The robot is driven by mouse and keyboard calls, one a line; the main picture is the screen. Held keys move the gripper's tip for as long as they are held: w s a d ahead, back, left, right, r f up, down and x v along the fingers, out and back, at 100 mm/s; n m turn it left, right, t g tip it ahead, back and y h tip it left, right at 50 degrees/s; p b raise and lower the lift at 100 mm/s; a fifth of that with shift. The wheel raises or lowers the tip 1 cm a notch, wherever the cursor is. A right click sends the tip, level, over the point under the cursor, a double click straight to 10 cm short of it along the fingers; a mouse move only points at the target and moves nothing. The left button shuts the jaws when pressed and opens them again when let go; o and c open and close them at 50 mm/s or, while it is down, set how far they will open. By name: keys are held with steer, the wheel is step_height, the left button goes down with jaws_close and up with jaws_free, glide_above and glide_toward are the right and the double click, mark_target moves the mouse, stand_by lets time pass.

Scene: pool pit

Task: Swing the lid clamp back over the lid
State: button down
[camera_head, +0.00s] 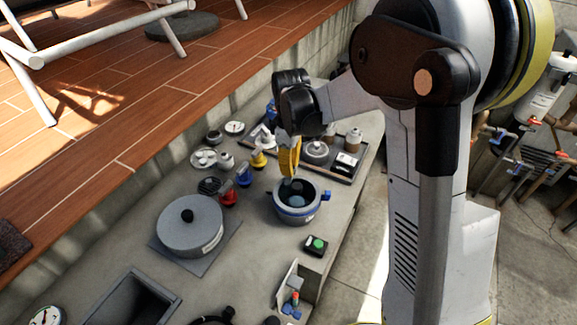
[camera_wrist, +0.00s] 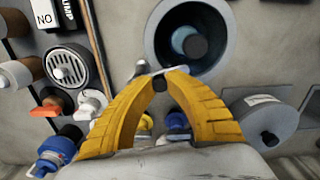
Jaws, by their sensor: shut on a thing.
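My gripper (camera_head: 288,172) has its yellow fingers lowered at the back rim of the round grey pot (camera_head: 297,214). In the wrist view the fingertips (camera_wrist: 160,80) come together on a small dark knob and a pale grey metal piece, which looks like the lid clamp (camera_wrist: 141,68), beside the rim of the pot (camera_wrist: 152,42). The fingers cover much of the clamp. The pot's round top shows a dark blue centre; I cannot tell whether this is a clear lid or the open inside. Blue fittings (camera_head: 326,196) stick out of the pot's side.
A large grey drum (camera_head: 180,235) with a black knob stands left of the pot. Small red, blue and yellow fittings (camera_head: 228,192) stand close behind. A tray (camera_head: 343,178) of parts lies at the back right. A green-button box (camera_head: 316,244) is in front.

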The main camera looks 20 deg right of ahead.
stand_by(0.4)
steer(key=c, duration=1.3)
jaws_free()
steer(key=shift+r, duration=0.1)
step_height(320, 180, up, 12)
steer(key=s+f+m+t+b, duration=0.2)
steer(key=s+m+t, duration=0.5)
steer(key=s, duration=1.3)
steer(key=m+b, duration=0.1)
steer(key=m, duration=0.2)
steer(key=shift+s+f+m, duration=0.2)
steer(key=shift+m, duration=0.1)
